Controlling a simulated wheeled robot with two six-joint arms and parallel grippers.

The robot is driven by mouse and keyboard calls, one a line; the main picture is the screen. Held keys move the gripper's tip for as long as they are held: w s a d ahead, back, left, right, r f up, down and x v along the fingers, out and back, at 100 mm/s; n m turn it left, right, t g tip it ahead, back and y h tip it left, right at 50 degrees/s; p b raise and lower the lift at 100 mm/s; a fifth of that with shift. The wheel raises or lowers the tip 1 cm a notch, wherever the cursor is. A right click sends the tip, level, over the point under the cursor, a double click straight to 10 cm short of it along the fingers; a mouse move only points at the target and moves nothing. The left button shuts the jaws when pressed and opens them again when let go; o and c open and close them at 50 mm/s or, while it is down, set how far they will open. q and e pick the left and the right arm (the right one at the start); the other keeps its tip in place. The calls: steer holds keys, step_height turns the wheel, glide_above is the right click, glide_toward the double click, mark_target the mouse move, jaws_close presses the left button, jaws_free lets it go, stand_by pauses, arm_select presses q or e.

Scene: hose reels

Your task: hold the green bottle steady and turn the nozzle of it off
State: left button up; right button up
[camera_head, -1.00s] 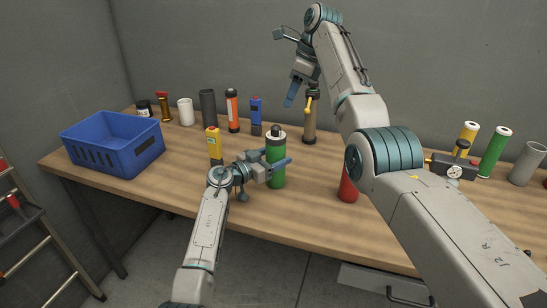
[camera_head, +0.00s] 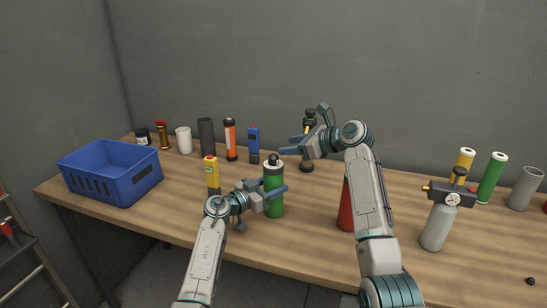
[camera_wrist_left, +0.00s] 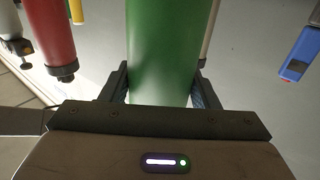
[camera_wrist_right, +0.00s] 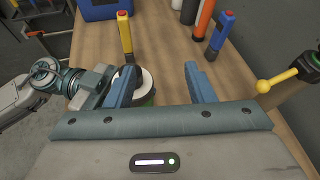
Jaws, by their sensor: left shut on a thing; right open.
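The green bottle (camera_head: 273,202) stands upright on the table, with a pale shoulder and a black nozzle (camera_head: 274,160) on top. My left gripper (camera_head: 272,194) is shut around its body; the left wrist view shows the green body (camera_wrist_left: 163,50) between both fingers. My right gripper (camera_head: 292,146) is open and empty, above and behind the bottle. In the right wrist view the bottle's white top (camera_wrist_right: 147,80) lies below and beside the left finger, which partly hides the nozzle. How the nozzle is set cannot be told.
A red cylinder (camera_head: 346,208) is partly behind my right arm. A blue crate (camera_head: 112,187) sits at left, a gauge-topped grey bottle (camera_head: 437,227) at right.

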mark_target(274, 156)
steer(key=s+d+f+m+t+y, duration=0.3)
steer(key=s+d+t, duration=0.1)
steer(key=s, duration=0.4)
steer(key=x, duration=1.1)
steer(key=shift+a+f, duration=0.2)
steer(key=shift+a, duration=0.25)
steer(key=c, duration=1)
steer(key=shift+o, duration=0.2)
